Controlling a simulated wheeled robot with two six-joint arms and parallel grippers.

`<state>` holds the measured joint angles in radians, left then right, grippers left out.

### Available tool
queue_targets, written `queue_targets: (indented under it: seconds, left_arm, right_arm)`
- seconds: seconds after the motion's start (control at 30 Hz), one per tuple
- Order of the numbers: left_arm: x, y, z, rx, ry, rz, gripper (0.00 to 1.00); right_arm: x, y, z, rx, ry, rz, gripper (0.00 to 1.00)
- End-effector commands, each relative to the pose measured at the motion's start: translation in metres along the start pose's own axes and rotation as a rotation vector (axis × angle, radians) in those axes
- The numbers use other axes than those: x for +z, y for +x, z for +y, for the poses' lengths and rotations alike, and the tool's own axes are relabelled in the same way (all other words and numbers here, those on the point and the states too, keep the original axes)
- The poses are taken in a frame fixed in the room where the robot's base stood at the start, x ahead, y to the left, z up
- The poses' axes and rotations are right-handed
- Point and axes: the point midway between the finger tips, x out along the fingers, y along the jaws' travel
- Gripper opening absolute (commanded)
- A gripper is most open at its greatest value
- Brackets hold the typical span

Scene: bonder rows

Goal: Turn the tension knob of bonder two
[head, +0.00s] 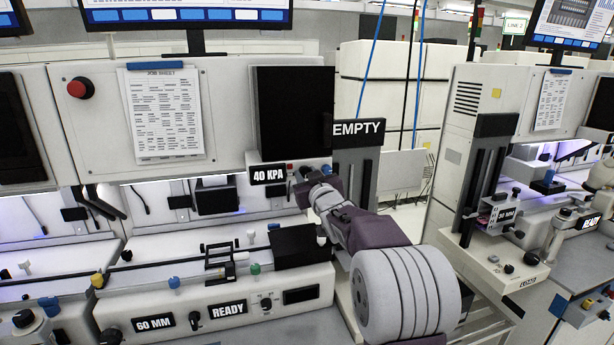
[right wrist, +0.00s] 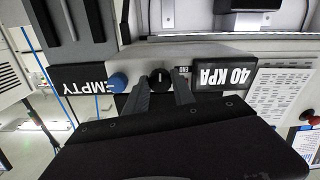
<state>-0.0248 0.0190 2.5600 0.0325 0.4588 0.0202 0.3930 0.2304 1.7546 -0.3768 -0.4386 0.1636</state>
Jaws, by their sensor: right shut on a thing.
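My right gripper (head: 307,179) reaches the upper front panel of the middle bonder (head: 225,110), just right of its 40 KPA display (head: 268,174). In the right wrist view, which is upside down, the gripper (right wrist: 160,92) has one finger on each side of a small black knob (right wrist: 158,76) and is shut on it. A white mark shows on the knob. A blue knob (right wrist: 118,82) sits beside it, outside the fingers. The 40 KPA display (right wrist: 222,78) is on the other side. I cannot read any tension or bonder-two label. My left gripper is not in view.
An EMPTY sign (head: 358,129) stands close to the right of my gripper. Below are a black box (head: 298,246), a READY display (head: 228,310) and a 60 MM display (head: 153,322). Another bonder (head: 490,270) stands at the right, across a gap.

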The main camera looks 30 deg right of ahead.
Motion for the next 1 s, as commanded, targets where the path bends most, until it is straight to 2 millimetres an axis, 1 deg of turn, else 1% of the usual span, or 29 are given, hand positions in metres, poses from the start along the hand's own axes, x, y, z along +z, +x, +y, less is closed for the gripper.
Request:
queue_targets:
  seconds: [0.03,0.07,0.1,0.17,0.2,0.47,0.53,0.63,0.8,0.9,1.0]
  left_arm:
    - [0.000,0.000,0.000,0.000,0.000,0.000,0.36]
    - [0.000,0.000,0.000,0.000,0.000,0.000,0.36]
    - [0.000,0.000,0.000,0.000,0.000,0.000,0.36]
    - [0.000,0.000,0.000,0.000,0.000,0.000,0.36]
    - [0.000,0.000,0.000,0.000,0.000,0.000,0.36]
    - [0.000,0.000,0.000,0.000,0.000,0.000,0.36]
    - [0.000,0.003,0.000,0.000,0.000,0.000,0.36]
    - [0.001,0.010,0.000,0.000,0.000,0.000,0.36]
    - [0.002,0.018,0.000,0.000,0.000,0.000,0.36]
    - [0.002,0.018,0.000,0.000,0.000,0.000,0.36]
    - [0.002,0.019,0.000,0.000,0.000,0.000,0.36]
  right_arm:
    - [-0.005,0.000,0.001,0.001,0.000,0.012,0.00]
    - [-0.005,0.000,0.001,0.001,-0.001,0.012,0.00]
    - [-0.005,0.000,0.001,0.001,-0.001,0.012,0.33]
    - [-0.005,0.000,0.001,0.001,-0.001,0.012,0.50]
    - [-0.004,0.000,0.001,0.001,-0.001,0.010,0.52]
    - [-0.002,-0.001,0.000,0.001,-0.001,0.006,0.52]
    - [-0.002,-0.005,0.000,0.001,-0.002,0.006,0.52]
    - [-0.001,-0.024,0.001,0.002,-0.002,0.008,0.52]
    - [-0.001,-0.062,0.000,0.002,-0.002,0.008,0.52]
    - [-0.002,-0.079,0.001,0.002,-0.002,0.008,0.52]
    - [-0.002,-0.088,0.001,0.002,-0.002,0.007,0.52]
